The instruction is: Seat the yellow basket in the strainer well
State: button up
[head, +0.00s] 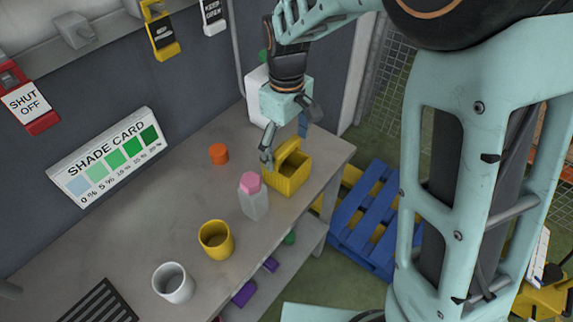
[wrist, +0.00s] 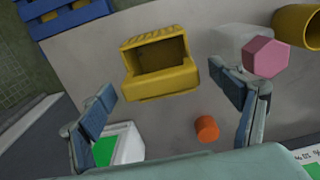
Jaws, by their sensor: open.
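The yellow basket (head: 284,184) stands upright on the grey bench near its far right end, with its open top showing and a raised part at the back. In the wrist view the yellow basket (wrist: 160,88) lies between and beyond my fingers. My gripper (head: 290,138) is open just above and behind the basket, with one finger close to its left side; contact cannot be told. In the wrist view my gripper (wrist: 163,88) has its fingers spread wide and holds nothing. I cannot make out a strainer well; a dark slotted grate (head: 100,304) shows at the bottom left.
A clear bottle with a pink cap (head: 250,182) stands close left of the basket. An orange cylinder (head: 218,154), a yellow cup (head: 215,240) and a white cup (head: 173,283) are also on the bench. A white box (wrist: 120,143) is near my gripper. A blue pallet (head: 372,208) lies on the floor.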

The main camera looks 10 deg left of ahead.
jog(key=c, duration=2)
jog(key=shift+o, duration=0.2)
jog(key=shift+r, duration=0.15)
